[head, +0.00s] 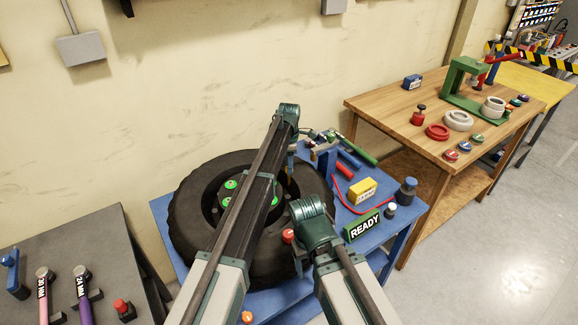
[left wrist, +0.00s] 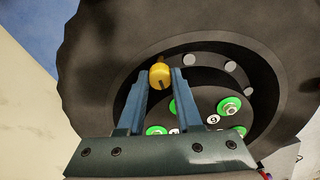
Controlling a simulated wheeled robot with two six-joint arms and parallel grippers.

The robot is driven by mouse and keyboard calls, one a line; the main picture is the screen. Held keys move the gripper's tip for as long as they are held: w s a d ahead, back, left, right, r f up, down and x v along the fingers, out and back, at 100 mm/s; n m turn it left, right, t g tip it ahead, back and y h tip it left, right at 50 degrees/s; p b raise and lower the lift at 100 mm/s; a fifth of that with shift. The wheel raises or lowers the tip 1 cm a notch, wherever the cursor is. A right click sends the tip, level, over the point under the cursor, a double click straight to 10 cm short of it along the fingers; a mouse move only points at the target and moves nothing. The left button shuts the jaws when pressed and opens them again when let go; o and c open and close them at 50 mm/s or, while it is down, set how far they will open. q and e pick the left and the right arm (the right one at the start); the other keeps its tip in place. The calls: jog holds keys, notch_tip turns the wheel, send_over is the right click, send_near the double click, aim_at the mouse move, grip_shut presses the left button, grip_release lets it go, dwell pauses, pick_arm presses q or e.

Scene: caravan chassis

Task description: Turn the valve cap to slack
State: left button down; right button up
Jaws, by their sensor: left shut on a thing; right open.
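The yellow valve cap (left wrist: 160,76) sits on the wheel between the tips of my left gripper's blue fingers, with a dark line down its front. My left gripper (left wrist: 161,83) is shut on it. In the head view my left arm reaches across the black tyre (head: 188,205), and my left gripper (head: 289,180) points down at its right side; I cannot make out the cap there. The wheel hub with green nuts (left wrist: 229,106) lies below the cap. My right gripper (head: 299,262) is low by the tyre's right edge, open, its fingers mostly hidden by its wrist.
The tyre lies on a blue table (head: 161,211). To its right are a green READY sign (head: 362,226), a yellow box (head: 362,189), a red hose and a green-handled tool (head: 358,151). A wooden bench (head: 385,105) stands right, a grey one (head: 100,235) left.

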pick_arm(q)
jog(key=shift+n, duration=0.4)
jog(key=c, duration=0.6)
grip_release()
notch_tip(320, 180, up, 14)
jog(key=p, duration=1.3)
jog(key=shift+f+p, duration=0.1)
jog(key=shift+p, duration=0.3)
